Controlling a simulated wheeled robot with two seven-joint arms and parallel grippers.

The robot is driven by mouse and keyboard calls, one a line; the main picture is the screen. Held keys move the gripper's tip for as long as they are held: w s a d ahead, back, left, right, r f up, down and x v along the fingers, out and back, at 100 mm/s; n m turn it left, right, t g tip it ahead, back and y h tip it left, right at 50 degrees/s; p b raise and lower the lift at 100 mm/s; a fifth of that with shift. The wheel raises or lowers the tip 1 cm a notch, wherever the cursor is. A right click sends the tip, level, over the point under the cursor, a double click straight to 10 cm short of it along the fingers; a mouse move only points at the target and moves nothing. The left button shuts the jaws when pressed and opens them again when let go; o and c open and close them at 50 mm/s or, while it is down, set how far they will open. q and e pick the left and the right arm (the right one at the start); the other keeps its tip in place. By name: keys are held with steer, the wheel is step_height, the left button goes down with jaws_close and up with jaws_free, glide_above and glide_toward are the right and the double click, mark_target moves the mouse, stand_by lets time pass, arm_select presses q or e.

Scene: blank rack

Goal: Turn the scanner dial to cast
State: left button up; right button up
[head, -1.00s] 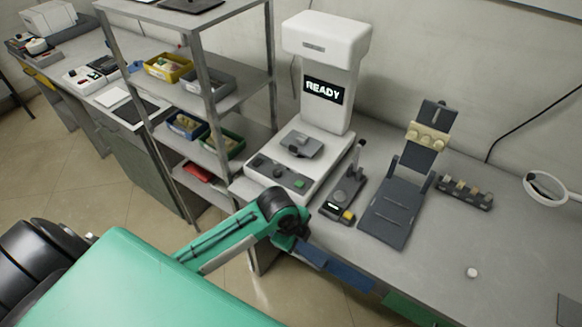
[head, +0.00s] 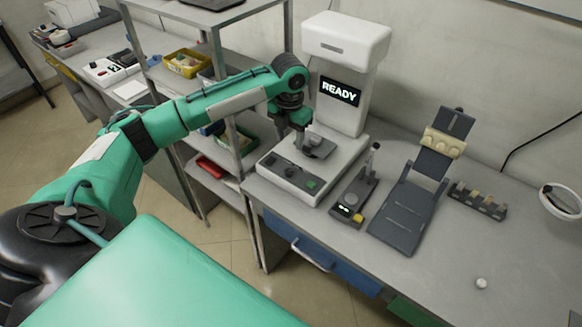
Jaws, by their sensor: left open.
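The white scanner (head: 347,45) stands at the back of the bench, its display (head: 339,91) reading READY. Its low base has a dark front panel (head: 298,177) with small round controls and a green button (head: 311,183). Which control is the dial, and its setting, are too small to tell. A grey block (head: 320,148) sits on the scanner's bed. My left gripper (head: 298,143) is open, pointing down over the left side of the scanner base, just behind the panel. Its fingertips are small and partly blend with the bed. My right gripper is not in view.
A metal shelf rack (head: 224,80) with bins stands close left of the scanner, behind my left arm. Right of the scanner are a small dark device (head: 352,200), a dark sloped stand (head: 410,205) and a small holder (head: 478,201). The bench's front right is mostly clear.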

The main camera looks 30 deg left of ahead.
mark_target(289, 171)
arm_select(q)
steer(key=f+p, duration=0.1)
steer(key=f, duration=0.3)
steer(key=f+p, duration=0.1)
steer(key=f, duration=0.8)
steer(key=shift+a+f+p, duration=0.1)
steer(key=shift+a+p, duration=0.15)
steer(key=shift+p, duration=0.15)
steer(key=c, duration=1)
